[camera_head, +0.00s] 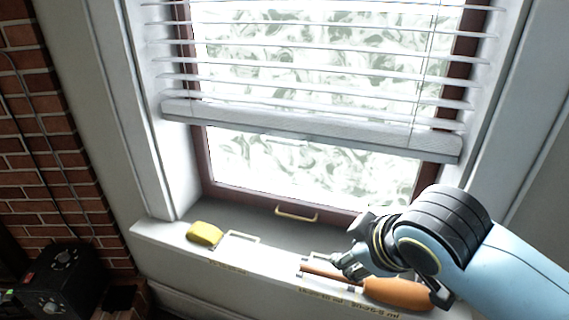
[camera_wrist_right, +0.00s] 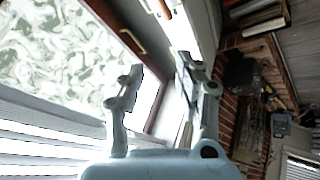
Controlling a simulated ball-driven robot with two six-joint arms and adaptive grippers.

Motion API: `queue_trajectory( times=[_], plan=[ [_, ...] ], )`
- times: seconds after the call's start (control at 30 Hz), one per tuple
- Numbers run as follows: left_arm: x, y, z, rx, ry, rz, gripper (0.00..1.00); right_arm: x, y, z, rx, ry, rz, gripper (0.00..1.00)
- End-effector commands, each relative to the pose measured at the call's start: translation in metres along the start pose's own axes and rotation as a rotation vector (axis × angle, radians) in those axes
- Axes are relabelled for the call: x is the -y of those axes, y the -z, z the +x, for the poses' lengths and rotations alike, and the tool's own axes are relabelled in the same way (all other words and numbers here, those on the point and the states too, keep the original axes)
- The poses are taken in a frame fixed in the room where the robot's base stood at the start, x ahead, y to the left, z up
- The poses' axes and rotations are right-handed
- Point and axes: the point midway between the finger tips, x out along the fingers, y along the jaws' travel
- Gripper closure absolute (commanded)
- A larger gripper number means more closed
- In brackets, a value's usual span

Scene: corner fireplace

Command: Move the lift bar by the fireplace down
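A brass lift bar (camera_head: 296,213) is fixed on the bottom rail of the brown window frame, above the sill. It also shows on the frame in the right wrist view (camera_wrist_right: 132,42). My right gripper (camera_head: 347,262) is over the sill, to the right of the bar and lower in the picture, apart from it. In the right wrist view its two fingers (camera_wrist_right: 160,88) are spread with nothing between them. My left gripper is in neither view.
A white blind (camera_head: 310,130) hangs partway over the window. On the sill (camera_head: 165,236) lie a yellow block (camera_head: 204,233) and an orange-handled tool (camera_head: 398,293) near my right gripper. A black box (camera_head: 62,280) stands lower left by the brick wall (camera_head: 45,150).

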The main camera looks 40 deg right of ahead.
Motion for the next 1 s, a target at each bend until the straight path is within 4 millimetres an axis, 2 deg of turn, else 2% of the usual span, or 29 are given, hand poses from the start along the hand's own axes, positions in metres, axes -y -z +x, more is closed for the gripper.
queue_trajectory(
  times=[0.03, 0.2, 0.4, 0.5, 0.6, 0.73, 1.0],
  plan=[
    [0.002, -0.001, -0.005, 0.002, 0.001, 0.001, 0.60, -0.016, 0.019, 0.000, -0.059, -0.053, -0.055, 0.66],
    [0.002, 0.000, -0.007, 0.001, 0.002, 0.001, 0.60, -0.054, 0.070, 0.011, -0.248, -0.232, -0.272, 0.66],
    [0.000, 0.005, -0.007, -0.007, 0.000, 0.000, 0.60, -0.082, 0.126, 0.020, -0.446, -0.436, -0.573, 0.66],
    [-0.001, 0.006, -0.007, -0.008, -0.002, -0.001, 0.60, -0.086, 0.149, 0.022, -0.531, -0.523, -0.725, 0.66],
    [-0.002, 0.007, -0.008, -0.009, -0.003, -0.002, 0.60, -0.087, 0.163, 0.023, -0.586, -0.576, -0.827, 0.66],
    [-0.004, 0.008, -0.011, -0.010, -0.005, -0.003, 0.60, -0.089, 0.175, 0.027, -0.611, -0.599, -0.870, 0.66],
    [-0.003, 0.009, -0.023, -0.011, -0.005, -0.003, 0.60, -0.101, 0.212, 0.060, -0.612, -0.597, -0.865, 0.66]
  ],
)
